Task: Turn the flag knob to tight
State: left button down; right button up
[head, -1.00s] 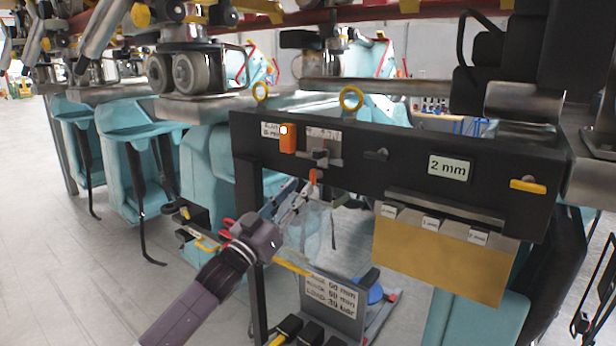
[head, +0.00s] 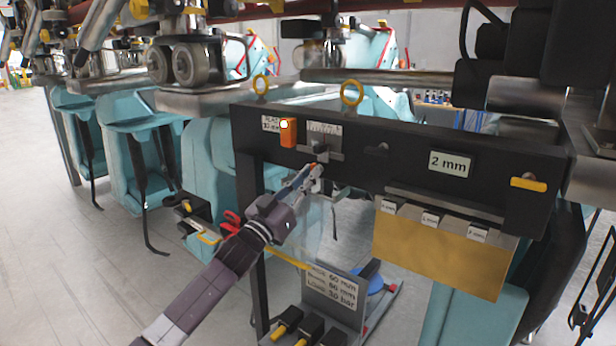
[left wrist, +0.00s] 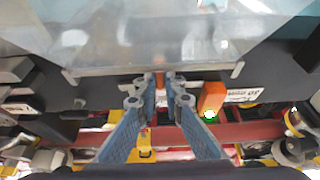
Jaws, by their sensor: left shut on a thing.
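What looks like the flag knob is a small orange-tipped piece (head: 314,165) hanging below a grey clamp block (head: 321,149) on the black panel. My left gripper (head: 315,172) reaches up to it from below left and is shut on it, hiding most of it in the head view. In the left wrist view, the orange piece (left wrist: 160,79) sits between the two blue-grey fingertips (left wrist: 160,90). Which setting it points to cannot be read. My right gripper is not in view.
An orange box with a lit lamp (head: 288,133) is left of the clamp. A yellow plate (head: 440,250) hangs below right.

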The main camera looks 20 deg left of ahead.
pick_arm(q)
jog(key=shift+m+h, duration=0.4)
jog(key=shift+m, duration=0.2)
jog(key=m+g+h+p, duration=0.1)
jog(key=m+g+p, duration=0.1)
jog(key=m, duration=0.5)
jog(key=m+g+h+p, duration=0.1)
jog(key=m+g, duration=0.2)
jog(key=m, duration=0.4)
jog(key=m+g+h+p, duration=0.1)
jog(key=m+g+p, duration=0.1)
jog(key=m, duration=0.5)
jog(key=shift+a+g+h+p, duration=0.1)
jog(key=shift+g+h+p, duration=0.25)
jog(key=shift+g+h, duration=0.05)
jog(key=shift+m, duration=0.3)
jog(key=c, duration=2.1)
grip_release()
jog(key=shift+o, duration=0.3)
jog(key=shift+r, duration=0.1)
jog(key=v, duration=1.2)
